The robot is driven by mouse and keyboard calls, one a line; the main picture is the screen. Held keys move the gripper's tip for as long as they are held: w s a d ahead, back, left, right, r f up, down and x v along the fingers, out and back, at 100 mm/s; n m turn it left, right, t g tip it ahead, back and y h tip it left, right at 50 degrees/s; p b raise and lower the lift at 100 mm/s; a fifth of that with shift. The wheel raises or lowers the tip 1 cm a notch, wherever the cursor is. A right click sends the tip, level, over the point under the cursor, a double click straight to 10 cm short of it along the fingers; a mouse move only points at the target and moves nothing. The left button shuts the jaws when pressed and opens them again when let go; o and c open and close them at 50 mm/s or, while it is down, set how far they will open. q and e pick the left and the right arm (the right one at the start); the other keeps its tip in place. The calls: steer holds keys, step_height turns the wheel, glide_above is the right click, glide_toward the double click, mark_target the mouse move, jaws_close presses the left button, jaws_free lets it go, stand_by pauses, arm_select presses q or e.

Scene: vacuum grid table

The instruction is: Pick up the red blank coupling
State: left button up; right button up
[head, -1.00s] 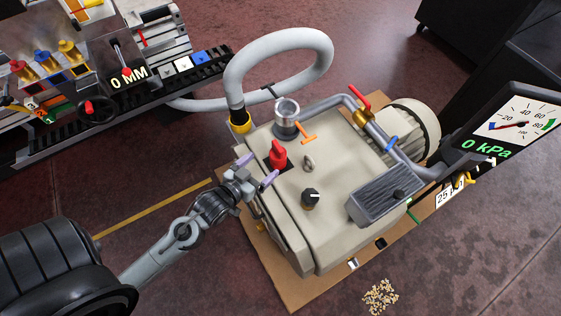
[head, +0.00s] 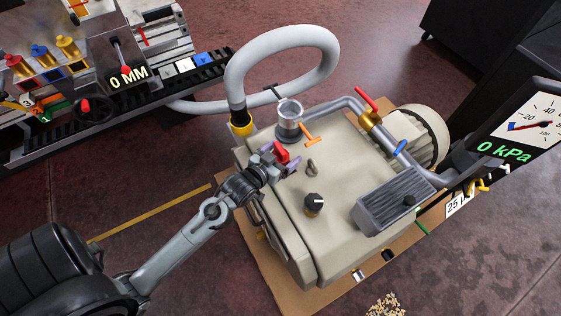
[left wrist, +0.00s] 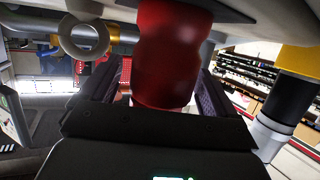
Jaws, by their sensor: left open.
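The red blank coupling (head: 281,151) stands on the top of the beige pump (head: 335,170), near its left side. My left gripper (head: 278,162) is at it, with its open purple fingers on either side. In the left wrist view the red coupling (left wrist: 172,55) is large, with a waist around its middle, and lies between the two open fingers (left wrist: 160,90). I cannot tell whether either finger touches it. The gripper hides its lower part in the head view. My right gripper does not show.
A metal port (head: 289,115), an orange handle (head: 309,134), a small eyelet (head: 312,167) and a black knob (head: 314,204) are close by on the pump top. A grey hose (head: 280,40) loops behind. A gauge screen (head: 520,130) stands at the right.

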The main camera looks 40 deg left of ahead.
arm_select(q)
steer(key=shift+w+f, duration=0.1)
steer(key=shift+w, duration=0.3)
steer(key=shift+s, duration=0.1)
steer(key=c, duration=1.3)
